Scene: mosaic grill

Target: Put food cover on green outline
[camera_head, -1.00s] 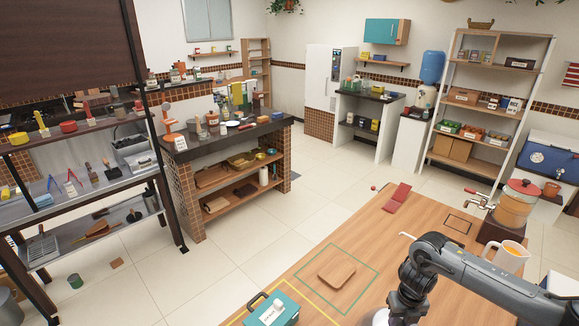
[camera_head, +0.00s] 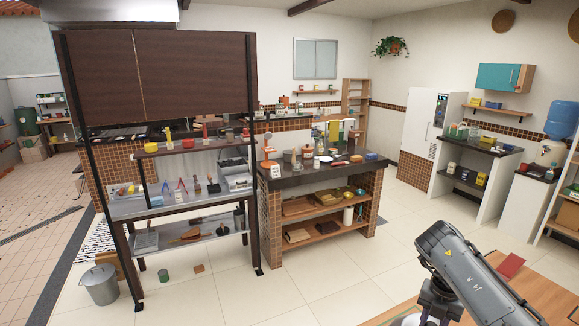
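I cannot make out a food cover in this view. The green outline is largely out of frame; only a far strip of the wooden table (camera_head: 543,294) shows at the lower right. My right arm (camera_head: 462,268) crosses that strip, and its gripper is cut off by the bottom edge. A small pale shape (camera_head: 409,319) beside the arm at the bottom edge is too cropped to identify. My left arm and gripper are not in view.
A dark metal shelf rack (camera_head: 190,218) with tools stands at left, with a metal bucket (camera_head: 99,285) at its foot. A tiled counter (camera_head: 270,220) with a dark top stands right of it. The tiled floor (camera_head: 340,280) between counter and table is clear.

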